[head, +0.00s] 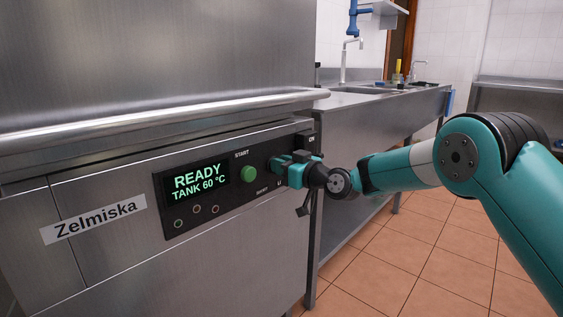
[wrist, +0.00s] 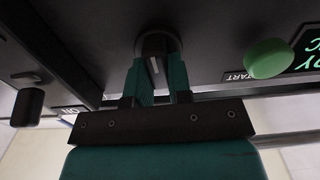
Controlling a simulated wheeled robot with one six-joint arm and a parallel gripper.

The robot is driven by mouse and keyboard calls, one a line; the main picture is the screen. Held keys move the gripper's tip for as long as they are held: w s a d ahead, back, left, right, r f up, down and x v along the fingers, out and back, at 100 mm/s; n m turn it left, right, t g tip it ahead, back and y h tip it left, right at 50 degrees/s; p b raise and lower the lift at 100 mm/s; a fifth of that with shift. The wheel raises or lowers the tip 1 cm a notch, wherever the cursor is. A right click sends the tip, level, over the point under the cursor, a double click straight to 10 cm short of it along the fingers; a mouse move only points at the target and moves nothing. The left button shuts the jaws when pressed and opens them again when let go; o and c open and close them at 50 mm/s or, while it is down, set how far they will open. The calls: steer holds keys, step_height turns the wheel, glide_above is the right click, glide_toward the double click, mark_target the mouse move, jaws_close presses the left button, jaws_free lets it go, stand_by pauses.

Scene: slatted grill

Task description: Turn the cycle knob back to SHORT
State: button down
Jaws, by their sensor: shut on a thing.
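My gripper (head: 283,168) is at the right end of the dishwasher's black control panel (head: 165,192), its jaws closed around the cycle knob. In the wrist view, the two teal fingers (wrist: 157,82) stand on either side of the dark round knob (wrist: 157,44). A pale pointer line shows between the fingers. In the head view, the gripper covers the knob, and the small lettering around it is partly hidden or too small to read surely. I cannot tell which setting the pointer marks.
A green START button (head: 248,174) sits just left of the gripper; it also shows in the wrist view (wrist: 268,58). The display (head: 197,184) reads READY, TANK 60 °C. A steel handle bar (head: 160,122) runs above the panel. A sink counter (head: 375,97) stands behind, to the right.

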steer(key=m+p, duration=0.1)
steer(key=m, duration=0.2)
steer(key=shift+w+d+m+p, duration=0.1)
steer(key=shift+m+p, duration=0.25)
steer(key=shift+m, duration=0.05)
steer(key=shift+w+d+f+m+p, duration=0.1)
steer(key=shift+m+p, duration=0.7)
steer(key=shift+m, duration=1)
steer(key=c, duration=1)
jaws_free()
steer(key=shift+c, duration=0.2)
steer(key=v, duration=1.7)
steer(key=shift+d, duration=0.15)
